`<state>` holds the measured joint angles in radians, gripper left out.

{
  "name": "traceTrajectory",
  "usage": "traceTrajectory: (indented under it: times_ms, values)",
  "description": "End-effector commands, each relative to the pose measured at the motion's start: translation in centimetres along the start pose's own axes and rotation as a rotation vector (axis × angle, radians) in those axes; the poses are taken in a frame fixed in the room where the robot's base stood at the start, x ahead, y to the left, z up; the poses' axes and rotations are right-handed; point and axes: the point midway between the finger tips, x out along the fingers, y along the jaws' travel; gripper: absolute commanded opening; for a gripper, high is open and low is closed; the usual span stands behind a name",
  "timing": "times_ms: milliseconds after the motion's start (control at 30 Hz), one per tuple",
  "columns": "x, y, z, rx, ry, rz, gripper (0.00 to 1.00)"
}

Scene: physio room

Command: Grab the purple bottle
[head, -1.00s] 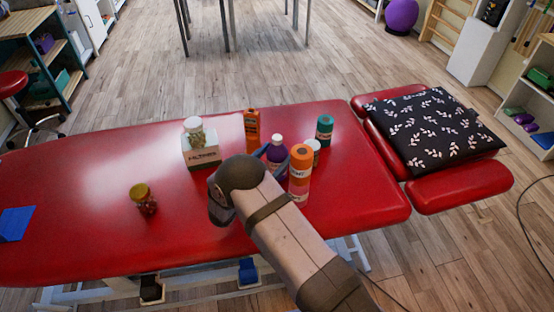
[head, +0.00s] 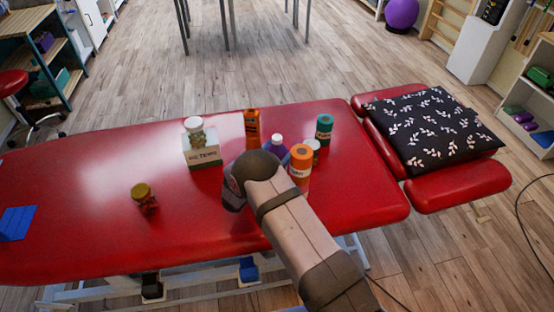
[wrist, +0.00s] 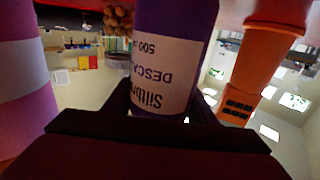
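The purple bottle (wrist: 178,20) with a white label stands upright on the red treatment table; the wrist view shows it upside down, very close. In the head view its white cap (head: 277,138) shows above my gripper (head: 275,152), and most of its body is hidden. The dark fingers of my gripper (wrist: 162,105) are on either side of the bottle, around its labelled part. They look open, with the bottle between them; contact is not clear.
An orange-capped bottle (head: 301,160) stands close right of my gripper, a small jar (head: 314,150) and green-capped bottle (head: 324,128) behind it. An orange bottle (head: 252,126) is behind left. The table's (head: 90,190) left part is mostly clear.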

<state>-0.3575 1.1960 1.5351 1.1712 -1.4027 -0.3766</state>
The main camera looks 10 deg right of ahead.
Motion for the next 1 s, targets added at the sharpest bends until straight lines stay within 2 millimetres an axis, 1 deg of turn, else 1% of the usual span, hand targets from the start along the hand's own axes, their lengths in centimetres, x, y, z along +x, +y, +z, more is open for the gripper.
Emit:
traceTrajectory:
  times_ms: [33,100,467,667,867,1000]
  values:
    - [0.0,0.0,0.0,0.000,0.000,0.000,0.28]
    - [0.0,0.0,0.0,0.000,0.000,0.000,0.12]
    - [0.0,-0.1,-0.5,0.003,0.004,0.000,0.12]
    - [0.0,-0.1,-1.4,0.003,0.004,0.000,0.12]
    - [0.0,-0.1,-3.8,0.006,0.006,0.000,0.12]
    - [0.0,-0.1,-6.5,0.008,0.006,0.000,0.12]
